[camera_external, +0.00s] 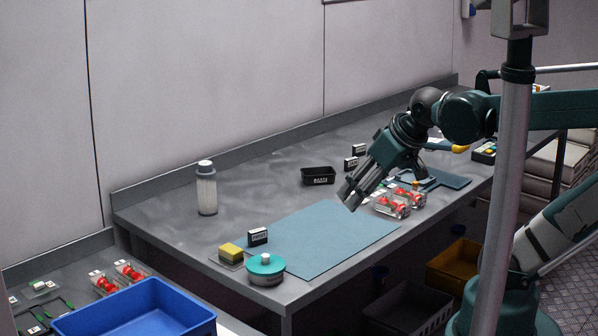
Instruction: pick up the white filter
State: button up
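The white filter (207,190) is an upright pale cylinder with a white cap. It stands by itself on the left part of the grey counter, near the back wall. My gripper (349,197) points down and to the left above the right edge of the blue mat, well to the right of the filter. Nothing is seen in the gripper. Its fingertips are small and dark here, so I cannot tell how far apart they are.
The blue mat (315,243) covers the counter's front middle. A small black bin (318,175) stands behind it. Clear boxes of red berries (393,206) lie beside my gripper. A teal round container (266,269) and a yellow sponge (231,251) are at the front corner.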

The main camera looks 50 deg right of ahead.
jog(key=shift+o, duration=1.3)
jog(key=w+a+r+m+g+p, duration=0.1)
jog(key=w+r+m+g+p, duration=0.35)
jog(key=w+r, duration=1)
jog(key=m+h+p, duration=0.3)
jog(key=m+p, duration=0.1)
jog(key=p, duration=0.8)
send_over(205, 165)
jog(key=shift+t, duration=0.35)
jog(key=f, duration=0.9)
jog(key=shift+w+d+f, duration=0.1)
jog(key=shift+w+d, duration=0.05)
jog(key=shift+d, duration=0.05)
notch_tip(205, 165, down, 10)
jog(key=shift+r, duration=0.2)
jog(key=shift+f, duration=0.35)
